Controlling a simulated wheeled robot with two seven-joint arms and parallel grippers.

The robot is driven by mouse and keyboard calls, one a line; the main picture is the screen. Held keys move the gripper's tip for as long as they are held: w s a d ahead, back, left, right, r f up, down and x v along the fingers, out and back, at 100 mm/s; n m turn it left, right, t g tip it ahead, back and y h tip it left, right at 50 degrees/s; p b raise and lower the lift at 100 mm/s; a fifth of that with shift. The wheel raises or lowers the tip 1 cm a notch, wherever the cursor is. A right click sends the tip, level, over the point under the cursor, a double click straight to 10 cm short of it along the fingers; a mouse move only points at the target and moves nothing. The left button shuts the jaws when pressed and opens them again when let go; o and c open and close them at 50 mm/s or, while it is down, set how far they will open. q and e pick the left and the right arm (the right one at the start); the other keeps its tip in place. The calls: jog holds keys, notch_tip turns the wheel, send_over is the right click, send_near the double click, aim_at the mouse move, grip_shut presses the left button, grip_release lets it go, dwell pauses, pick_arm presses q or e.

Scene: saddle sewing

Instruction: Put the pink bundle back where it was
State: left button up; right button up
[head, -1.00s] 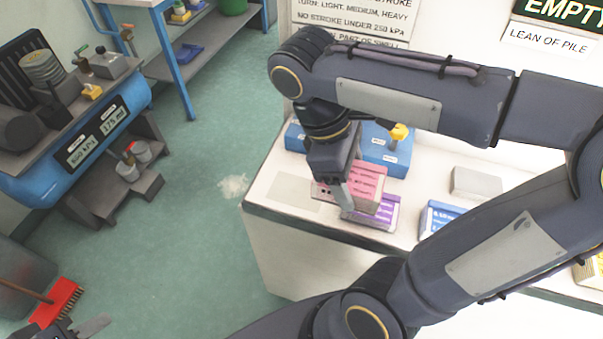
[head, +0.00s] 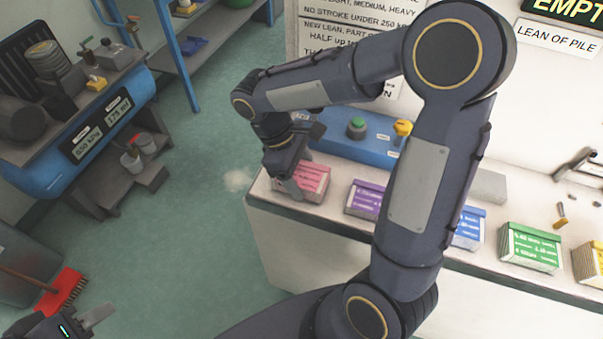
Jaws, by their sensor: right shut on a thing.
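The pink bundle (head: 313,183) is at the left end of the white counter, left of the purple bundle (head: 364,200) with a gap between them. It looks level and seems to rest on the counter, though its underside is hard to see. My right gripper (head: 292,188) reaches down over its left part and is shut on it, hiding some of its left side. My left gripper (head: 92,319) is at the bottom left corner, far from the counter and partly cut off by the frame. I cannot tell whether its jaws are apart.
Blue (head: 468,228), green (head: 530,248) and yellow (head: 590,262) bundles stand in a row to the right. My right arm hides part of the counter.

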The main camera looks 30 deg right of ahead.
jog(key=shift+f, duration=0.15)
jog(key=o, duration=1.2)
